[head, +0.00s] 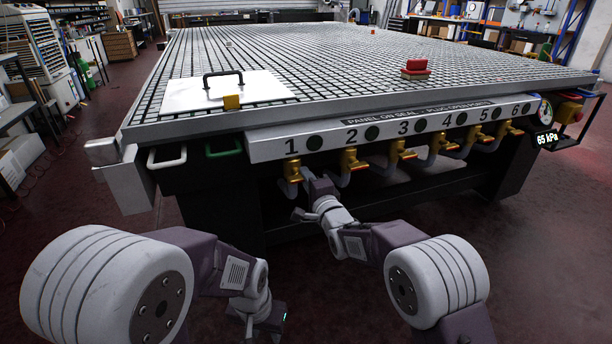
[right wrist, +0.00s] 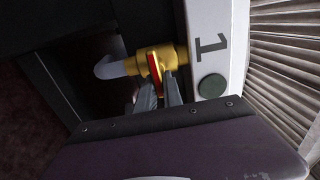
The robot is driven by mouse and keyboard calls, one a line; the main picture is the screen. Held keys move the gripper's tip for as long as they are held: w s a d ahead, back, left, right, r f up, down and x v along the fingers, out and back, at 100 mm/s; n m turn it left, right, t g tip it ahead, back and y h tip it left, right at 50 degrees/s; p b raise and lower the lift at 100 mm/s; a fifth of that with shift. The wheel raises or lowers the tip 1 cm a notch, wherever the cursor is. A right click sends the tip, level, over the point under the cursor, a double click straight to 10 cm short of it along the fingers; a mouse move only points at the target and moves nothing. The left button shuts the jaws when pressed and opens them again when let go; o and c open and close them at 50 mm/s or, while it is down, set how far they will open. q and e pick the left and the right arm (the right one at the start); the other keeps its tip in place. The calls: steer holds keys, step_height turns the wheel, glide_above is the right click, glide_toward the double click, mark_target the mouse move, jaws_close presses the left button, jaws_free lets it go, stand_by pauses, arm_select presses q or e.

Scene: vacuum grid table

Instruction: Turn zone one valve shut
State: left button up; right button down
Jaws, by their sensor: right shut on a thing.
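The zone one valve (head: 292,172) is a brass valve under the number 1 on the white panel. In the right wrist view its brass body (right wrist: 164,59) meets a grey hose on the left and the panel on the right. Its red-edged lever (right wrist: 154,73) points toward the camera; I cannot tell its exact angle to the pipe. My right gripper (head: 305,182) is at this valve, and in the right wrist view its fingers (right wrist: 158,92) are shut on the lever. My left gripper (head: 262,318) hangs low, away from the table; its fingers are not clear.
The numbered panel (head: 400,131) carries several more brass valves to the right, including valve two (head: 351,160). A gauge readout (head: 547,138) shows 65 kPa.

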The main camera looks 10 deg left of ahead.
steer(key=shift+f, duration=0.1)
stand_by(0.4)
steer(key=c, duration=1.5)
jaws_free()
steer(key=v, duration=0.9)
steer(key=shift+b, duration=0.4)
steer(key=shift+d, duration=0.15)
